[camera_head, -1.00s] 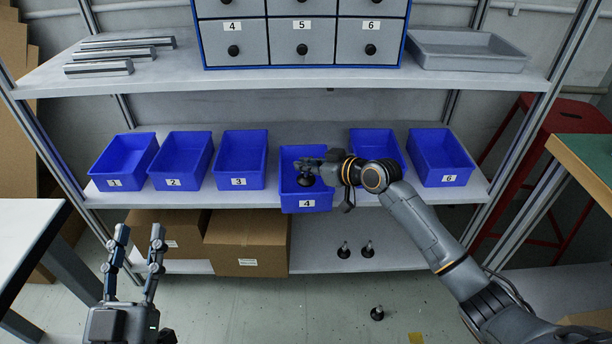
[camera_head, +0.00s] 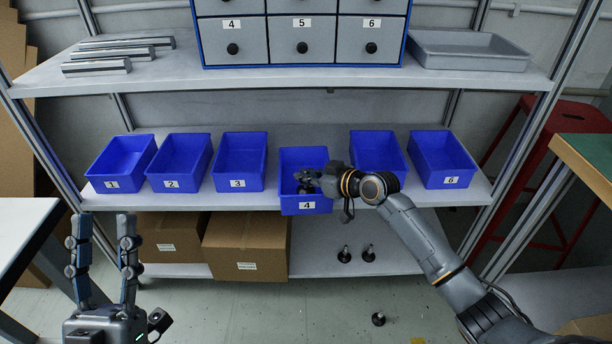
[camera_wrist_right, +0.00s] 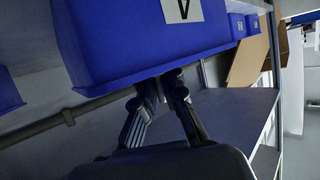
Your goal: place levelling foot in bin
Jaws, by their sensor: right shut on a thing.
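My right gripper (camera_head: 308,180) reaches into the blue bin labelled 4 (camera_head: 306,208) and is shut on a dark levelling foot (camera_head: 305,187). The foot is small and partly covered by the fingers, within the bin's outline. In the right wrist view the gripper's fingers (camera_wrist_right: 158,98) pass behind the rim of bin 4 (camera_wrist_right: 130,45), whose label appears upside down; the foot is hidden there. Two more levelling feet (camera_head: 344,255) (camera_head: 368,253) stand on the lower shelf, and another (camera_head: 378,319) is on the floor. My left gripper (camera_head: 104,222) is open and empty at lower left.
Bin 4 sits further forward than its neighbours, bin 3 (camera_head: 238,183) and bin 5 (camera_head: 376,146), which my right arm partly covers. Cardboard boxes (camera_head: 246,265) stand beneath. A shelf (camera_head: 170,75) with metal profiles, drawers and a grey tray (camera_head: 468,62) lies above.

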